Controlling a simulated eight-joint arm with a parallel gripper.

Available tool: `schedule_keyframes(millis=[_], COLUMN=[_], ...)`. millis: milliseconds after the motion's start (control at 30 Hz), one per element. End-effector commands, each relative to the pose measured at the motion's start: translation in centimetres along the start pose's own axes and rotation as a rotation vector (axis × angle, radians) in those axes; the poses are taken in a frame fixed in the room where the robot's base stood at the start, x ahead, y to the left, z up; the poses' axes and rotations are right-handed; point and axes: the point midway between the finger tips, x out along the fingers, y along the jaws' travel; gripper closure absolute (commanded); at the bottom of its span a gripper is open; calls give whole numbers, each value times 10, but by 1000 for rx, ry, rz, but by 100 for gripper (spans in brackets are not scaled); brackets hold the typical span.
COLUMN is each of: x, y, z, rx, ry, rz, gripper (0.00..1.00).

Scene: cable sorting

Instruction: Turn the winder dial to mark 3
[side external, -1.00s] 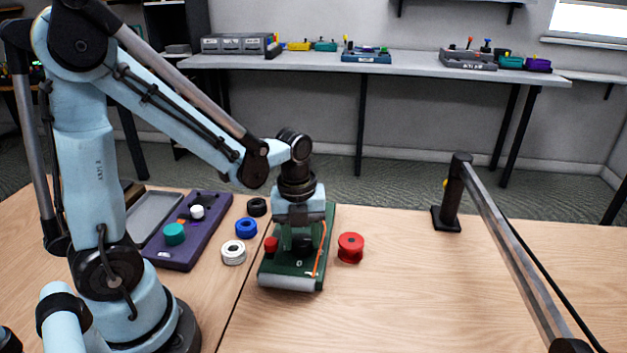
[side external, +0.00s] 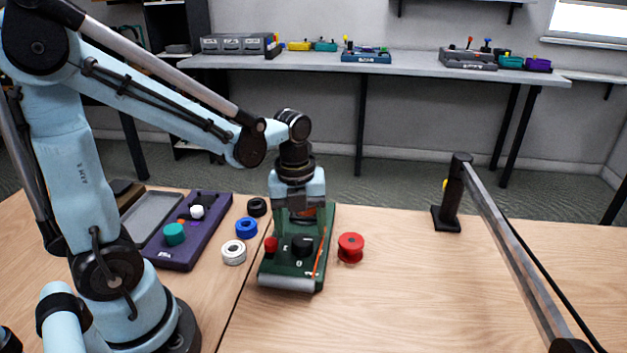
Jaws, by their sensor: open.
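The dark green winder board (side external: 286,281) lies on the wooden table in the middle of the side external view. A black round dial (side external: 302,246) stands on it, with small white marks near its front; I cannot read which mark it points to. A red knob (side external: 271,244) is to its left, and an orange cable or strip (side external: 321,254) is to its right. My gripper (side external: 303,224) points down above the board, just behind and over the dial. It is open and holds nothing. The rear of the board is partly hidden by the gripper.
A red spool (side external: 351,247) stands right of the board. White (side external: 233,252), blue (side external: 246,228) and black (side external: 257,207) coils lie to its left, near a purple board (side external: 176,254). A black post (side external: 452,200) stands farther right. The table between is clear.

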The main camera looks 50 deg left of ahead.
Motion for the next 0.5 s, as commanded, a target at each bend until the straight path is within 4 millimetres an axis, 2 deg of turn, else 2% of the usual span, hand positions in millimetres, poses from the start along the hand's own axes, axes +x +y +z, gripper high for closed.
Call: schedule_keyframes(millis=[500], x=[-70], y=[0], z=[0], rx=[0], ry=[0], rz=[0], gripper=[29])
